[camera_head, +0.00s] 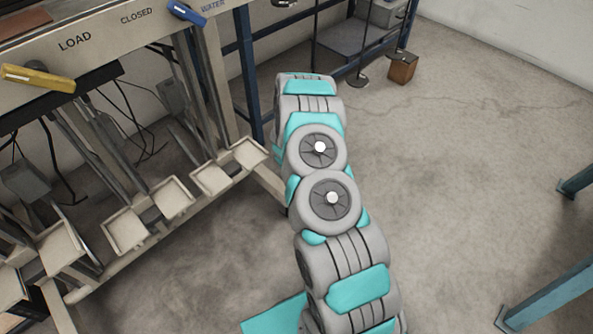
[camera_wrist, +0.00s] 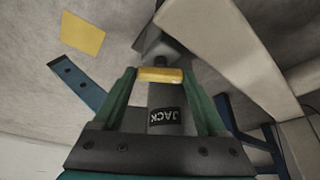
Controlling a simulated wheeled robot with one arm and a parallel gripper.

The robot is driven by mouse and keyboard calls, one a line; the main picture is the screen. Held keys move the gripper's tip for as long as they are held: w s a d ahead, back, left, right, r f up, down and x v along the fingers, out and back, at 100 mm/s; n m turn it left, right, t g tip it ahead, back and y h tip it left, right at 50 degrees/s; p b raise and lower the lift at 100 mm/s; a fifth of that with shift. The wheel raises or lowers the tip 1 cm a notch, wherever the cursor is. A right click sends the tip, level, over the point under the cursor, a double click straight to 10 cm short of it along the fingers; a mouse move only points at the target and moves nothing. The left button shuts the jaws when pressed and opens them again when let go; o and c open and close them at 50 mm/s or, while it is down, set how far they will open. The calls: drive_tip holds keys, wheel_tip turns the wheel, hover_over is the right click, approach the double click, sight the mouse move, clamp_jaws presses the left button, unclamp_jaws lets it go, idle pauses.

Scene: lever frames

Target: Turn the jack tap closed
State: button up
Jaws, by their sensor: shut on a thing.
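In the wrist view, my gripper (camera_wrist: 160,83) has its two green fingers on either side of a short yellow handle (camera_wrist: 161,74). The gripper is shut on this handle, with a finger at each end of it. A grey part with a dark label reading JACK (camera_wrist: 166,116), upside down, shows between the fingers below the handle, so I take this as the jack tap. The tap's pivot is hard to make out. In the head view, my arm reaches away toward the back, and neither my gripper nor the jack tap shows.
In the head view, a beige frame at the left carries a yellow lever (camera_head: 38,78) by the word LOAD and a blue lever (camera_head: 187,13) by WATER. Pedal plates (camera_head: 161,200) stick out below. A small brown box (camera_head: 402,68) stands at the back.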

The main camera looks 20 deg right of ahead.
drive_tip(key=shift+m+p, duration=0.3)
drive_tip(key=o, duration=1.1)
drive_tip(key=v, duration=0.7)
drive_tip(key=shift+a+r, duration=0.15)
drive_tip(key=shift+r, duration=0.2)
drive_tip(key=shift+s, duration=0.1)
